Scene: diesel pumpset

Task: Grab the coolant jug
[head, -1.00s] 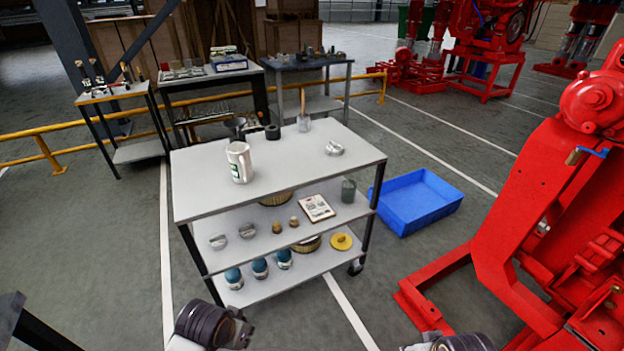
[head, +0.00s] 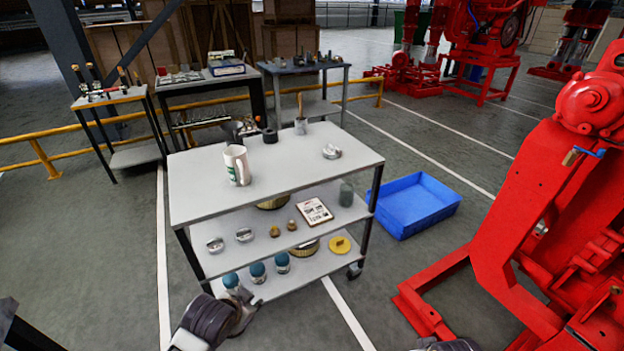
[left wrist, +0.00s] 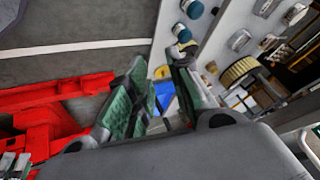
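The coolant jug, a white container with a green label (head: 237,166), stands upright on the top shelf of the grey cart (head: 205,205), left of its middle. My left gripper (head: 243,306) is low in front of the cart, well below and apart from the jug. In the left wrist view its two green-padded fingers (left wrist: 160,85) are spread with nothing held between them. I cannot make out the jug in that view. My right gripper (head: 428,344) only just shows at the bottom edge, and its fingers are too cut off to judge.
The top shelf also holds a dark ring (head: 270,135), a cup with a brush (head: 300,125) and a silver part (head: 331,151). Lower shelves hold filters, caps and blue-topped items (head: 257,272). A blue bin (head: 415,205) and red machinery (head: 540,220) are to the right.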

